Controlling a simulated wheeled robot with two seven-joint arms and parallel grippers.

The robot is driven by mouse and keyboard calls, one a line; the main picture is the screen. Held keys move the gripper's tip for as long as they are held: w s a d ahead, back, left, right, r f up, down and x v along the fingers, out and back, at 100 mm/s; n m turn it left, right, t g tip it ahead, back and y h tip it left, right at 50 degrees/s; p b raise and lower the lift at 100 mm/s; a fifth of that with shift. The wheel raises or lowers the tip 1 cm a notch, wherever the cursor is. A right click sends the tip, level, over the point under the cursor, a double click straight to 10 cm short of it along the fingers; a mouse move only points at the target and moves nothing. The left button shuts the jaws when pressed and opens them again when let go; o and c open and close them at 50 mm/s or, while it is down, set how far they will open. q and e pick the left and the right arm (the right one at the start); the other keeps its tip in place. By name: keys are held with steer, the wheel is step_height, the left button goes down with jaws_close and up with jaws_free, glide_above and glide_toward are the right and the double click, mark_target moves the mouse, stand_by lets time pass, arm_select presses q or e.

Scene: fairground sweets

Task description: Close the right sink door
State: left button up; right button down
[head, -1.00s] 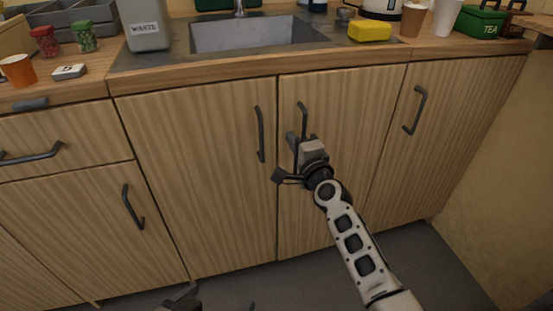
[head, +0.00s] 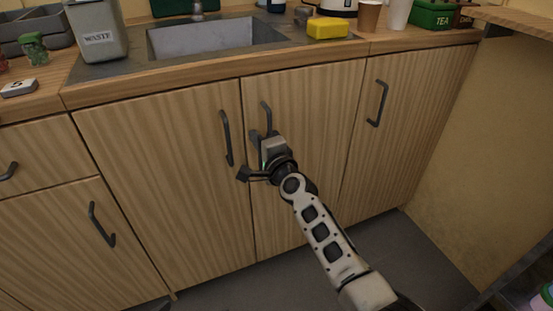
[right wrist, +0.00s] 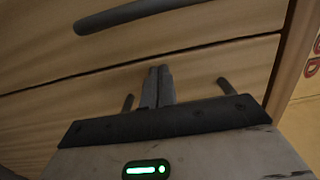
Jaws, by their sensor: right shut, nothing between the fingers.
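The right sink door (head: 305,150) is a striped wooden panel below the sink, with a dark bar handle (head: 266,117) near its upper left edge. It looks flush with the cabinet front, with a thin seam beside the left sink door (head: 160,180). My right gripper (head: 262,138) is in front of the right door, just below its handle. Whether it touches the door is not clear. In the right wrist view its fingers (right wrist: 157,86) are together and empty, facing wood panels, with a dark bar handle (right wrist: 150,14) crossing above. My left gripper is not in view.
The sink (head: 210,38) is set in the counter above, with a waste bin (head: 97,30) and a yellow sponge (head: 327,28). Another cabinet door (head: 410,130) is to the right, beside a side wall (head: 440,190). Grey floor lies below.

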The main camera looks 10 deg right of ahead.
arm_select(q)
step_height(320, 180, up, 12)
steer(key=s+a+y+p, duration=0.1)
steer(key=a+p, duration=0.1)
steer(key=p, duration=1.2)
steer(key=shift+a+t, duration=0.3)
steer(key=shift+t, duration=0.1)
arm_select(e)
steer(key=s+d+n+g, duration=0.2)
steer(key=s+n, duration=0.3)
steer(key=s, duration=0.6)
steer(key=s+d+n+g+h, duration=0.1)
steer(key=s+n, duration=0.5)
steer(key=s, duration=0.6)
steer(key=s+d+n+g+h, duration=0.1)
steer(key=s+d+n+g, duration=0.2)
steer(key=s, duration=0.9)
steer(key=d+n, duration=0.2)
steer(key=shift+d, duration=0.3)
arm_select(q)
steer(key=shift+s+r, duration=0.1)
arm_select(e)
steer(key=shift+s+r, duration=0.1)
steer(key=shift+s, duration=0.05)
